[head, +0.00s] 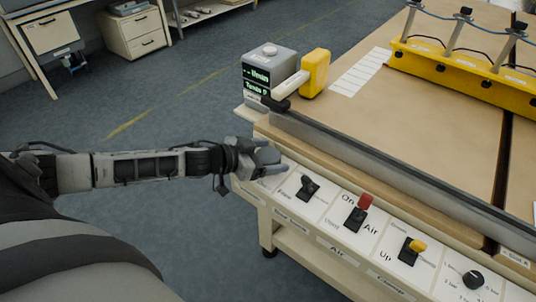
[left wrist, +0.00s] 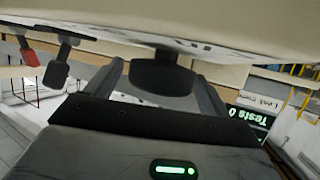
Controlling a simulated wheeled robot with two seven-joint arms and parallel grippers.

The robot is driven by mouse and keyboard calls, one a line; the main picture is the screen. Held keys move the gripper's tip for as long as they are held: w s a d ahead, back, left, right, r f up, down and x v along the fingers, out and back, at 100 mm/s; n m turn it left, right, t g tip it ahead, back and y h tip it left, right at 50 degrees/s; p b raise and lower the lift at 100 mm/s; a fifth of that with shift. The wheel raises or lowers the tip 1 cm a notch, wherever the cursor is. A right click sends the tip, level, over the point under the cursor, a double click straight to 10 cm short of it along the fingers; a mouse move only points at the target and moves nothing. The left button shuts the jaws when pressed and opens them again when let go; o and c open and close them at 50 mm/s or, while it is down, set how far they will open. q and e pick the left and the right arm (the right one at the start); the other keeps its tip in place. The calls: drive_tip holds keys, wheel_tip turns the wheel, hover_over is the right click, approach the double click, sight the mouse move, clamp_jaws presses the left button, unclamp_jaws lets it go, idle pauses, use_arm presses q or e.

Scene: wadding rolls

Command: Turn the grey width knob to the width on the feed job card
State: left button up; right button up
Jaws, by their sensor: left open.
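The grey width knob (head: 268,156) appears to be the round grey knob at the left end of the sloped control panel. My left gripper (head: 256,161) is right at it, coming in from the left. In the left wrist view a dark, shadowed knob (left wrist: 160,76) sits between my two open fingers, with a gap visible on each side. The knob's pointer and scale cannot be read; my gripper and the shadow hide them. I cannot pick out a readable feed job card. My right gripper is not in view.
To the right on the panel stand a black switch (head: 307,188), a red-topped switch (head: 359,212), a yellow-topped switch (head: 412,249) and a black rotary knob (head: 473,280). A grey display box (head: 269,65) and a yellow block (head: 315,72) stand above.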

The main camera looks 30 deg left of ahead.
use_arm(q)
drive_tip(key=c, duration=1)
drive_tip(key=shift+o, duration=0.2)
